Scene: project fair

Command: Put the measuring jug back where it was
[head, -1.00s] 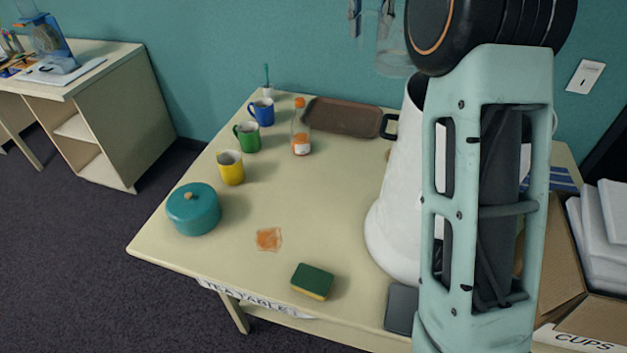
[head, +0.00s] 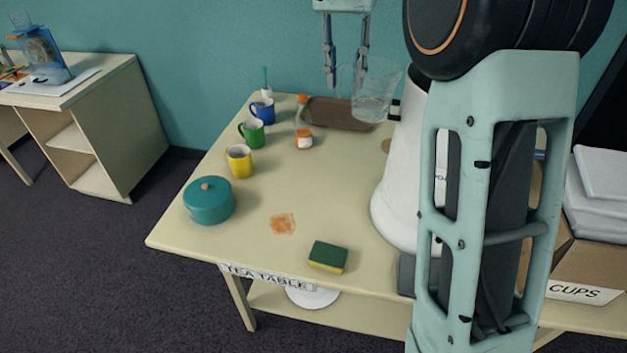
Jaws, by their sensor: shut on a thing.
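The measuring jug (head: 376,100) is clear and see-through, and looks upright in the air in front of the far end of the tea table (head: 240,240). In the picture it overlaps the right part of a brown tray (head: 325,112). My gripper (head: 346,80) points down from the top edge and is shut on the jug at its left side. The exact grip on the clear wall or handle is hard to make out. My arm hides much of the table's right side.
A white tapered vessel (head: 393,200) stands close right of the jug. A clear orange-capped bottle (head: 304,141), blue (head: 262,112), green (head: 251,134) and yellow (head: 239,159) mugs, a teal pot (head: 208,202) and a sponge (head: 328,256) stand left and front. An orange stain (head: 283,224) marks the open middle.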

